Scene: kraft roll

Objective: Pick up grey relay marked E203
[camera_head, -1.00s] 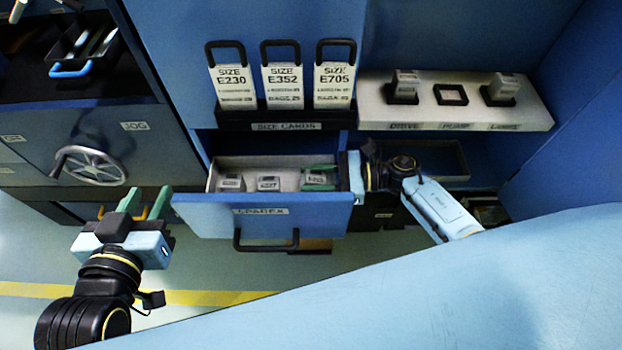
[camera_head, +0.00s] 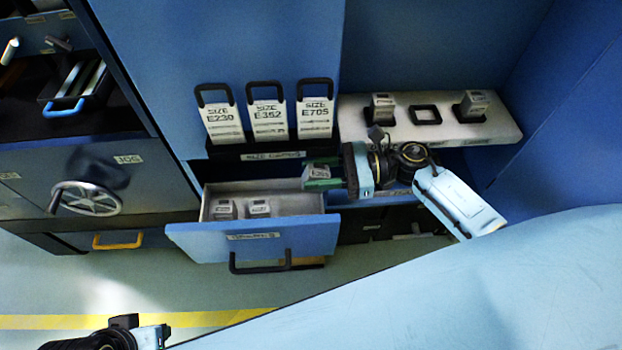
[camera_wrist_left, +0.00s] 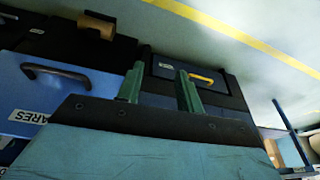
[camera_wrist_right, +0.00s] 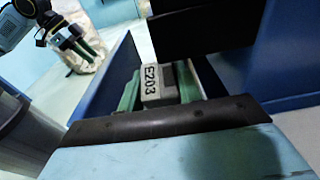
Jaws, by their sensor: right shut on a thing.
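The grey relay marked E203 (camera_wrist_right: 152,84) is between the green fingers of my right gripper (camera_wrist_right: 158,92) in the right wrist view. In the head view the relay (camera_head: 318,172) is held above the right end of the open drawer (camera_head: 195,245), clear of its floor. My right gripper (camera_head: 322,177) comes from the right and is shut on it. Two other grey relays stand in the drawer, one at the left (camera_head: 225,209) and one beside it (camera_head: 259,208). My left gripper (camera_wrist_left: 158,76) is open and empty in the left wrist view; its fingers are hidden in the head view.
A pale shelf strip (camera_head: 350,122) behind my right gripper bears two grey relays, with an empty black frame (camera_head: 425,114) between them. Several size cards (camera_head: 268,120) stand in a black rack at the left. A handwheel (camera_head: 87,198) juts out further left.

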